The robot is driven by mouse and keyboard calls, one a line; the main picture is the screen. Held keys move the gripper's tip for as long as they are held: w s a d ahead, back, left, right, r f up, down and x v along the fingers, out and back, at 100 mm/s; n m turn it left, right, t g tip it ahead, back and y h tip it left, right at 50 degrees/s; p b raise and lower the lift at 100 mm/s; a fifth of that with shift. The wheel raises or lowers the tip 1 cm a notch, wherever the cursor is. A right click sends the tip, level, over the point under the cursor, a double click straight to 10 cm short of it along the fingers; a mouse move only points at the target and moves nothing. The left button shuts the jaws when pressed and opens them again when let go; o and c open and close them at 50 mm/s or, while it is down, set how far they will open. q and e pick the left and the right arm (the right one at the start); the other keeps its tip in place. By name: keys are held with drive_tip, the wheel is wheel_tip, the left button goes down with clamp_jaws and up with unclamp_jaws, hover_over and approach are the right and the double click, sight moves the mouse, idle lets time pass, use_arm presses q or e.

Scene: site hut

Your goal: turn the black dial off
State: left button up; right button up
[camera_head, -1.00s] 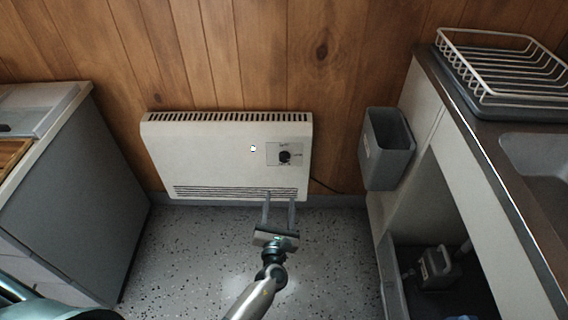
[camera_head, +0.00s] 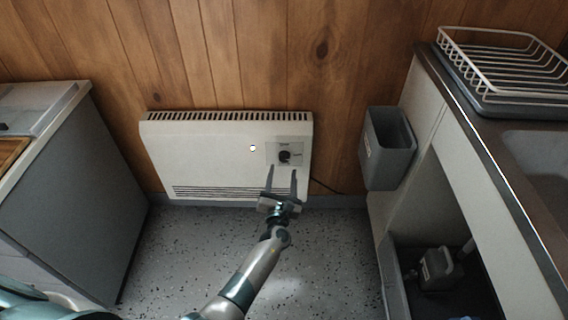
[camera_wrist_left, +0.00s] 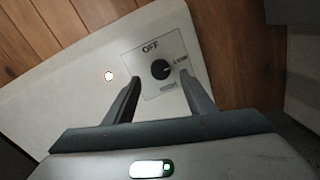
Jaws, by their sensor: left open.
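The black dial (camera_head: 285,157) sits on a light grey plate on the right part of the white wall heater (camera_head: 210,158). In the left wrist view the dial (camera_wrist_left: 160,69) shows with the word OFF printed above it and smaller marks to its right and below. Its pale pointer line seems to face right, away from OFF. My left gripper (camera_head: 282,170) is open, its two fingers pointing at the heater just below the dial. In the left wrist view the fingers (camera_wrist_left: 158,92) stand apart on either side below the dial, with nothing between them. My right gripper is not in view.
A small round light (camera_head: 252,148) glows on the heater left of the dial. A grey bin (camera_head: 388,150) hangs at the right beside the counter (camera_head: 470,105). A grey cabinet (camera_head: 75,190) stands at the left. The speckled floor between is clear.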

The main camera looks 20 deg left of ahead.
sight(284, 158)
use_arm(q)
drive_tip(key=x, duration=0.4)
drive_tip(key=shift+w+b, duration=0.15)
drive_tip(key=shift+b, duration=0.25)
drive_tip(key=shift+x, duration=0.9)
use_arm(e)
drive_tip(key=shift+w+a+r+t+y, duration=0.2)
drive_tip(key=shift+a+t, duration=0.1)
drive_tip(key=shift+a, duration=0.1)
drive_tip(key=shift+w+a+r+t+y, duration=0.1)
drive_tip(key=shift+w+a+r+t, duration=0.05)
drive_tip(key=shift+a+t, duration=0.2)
use_arm(q)
drive_tip(key=c, duration=1)
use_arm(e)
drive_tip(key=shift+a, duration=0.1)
